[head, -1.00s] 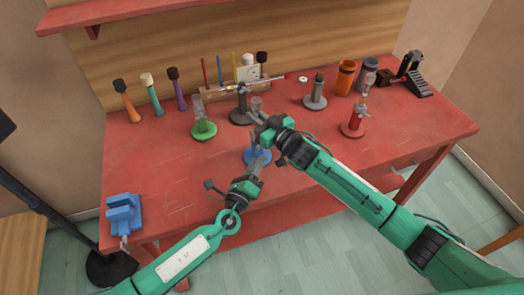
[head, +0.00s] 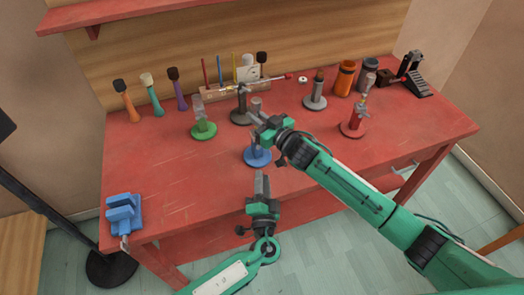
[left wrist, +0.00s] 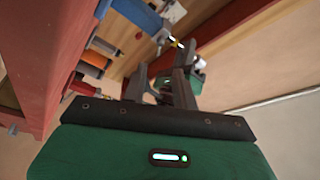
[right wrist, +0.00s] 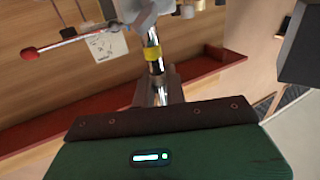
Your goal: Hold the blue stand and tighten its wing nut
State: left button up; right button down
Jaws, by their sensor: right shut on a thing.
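The blue stand (head: 257,156) stands upright near the table's front edge in the head view. My right gripper (head: 258,121) is shut on its post, above the blue base. In the right wrist view the silver post (right wrist: 153,52) with a yellow band rises from between the fingers. A grey winged piece (right wrist: 146,13) shows near its top edge; I cannot tell surely that it is the wing nut. My left gripper (head: 262,182) is empty, below and apart from the stand, in front of the table edge. Its fingers look parted in the left wrist view (left wrist: 165,85).
A green stand (head: 204,130), a dark grey stand (head: 241,116) and a red stand (head: 352,129) stand around on the red table (head: 170,185). A blue vise (head: 124,213) is at the front left. The table between vise and blue stand is clear.

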pick_arm(q)
jog(key=x, duration=1)
jog(key=shift+f, duration=0.1)
grip_shut()
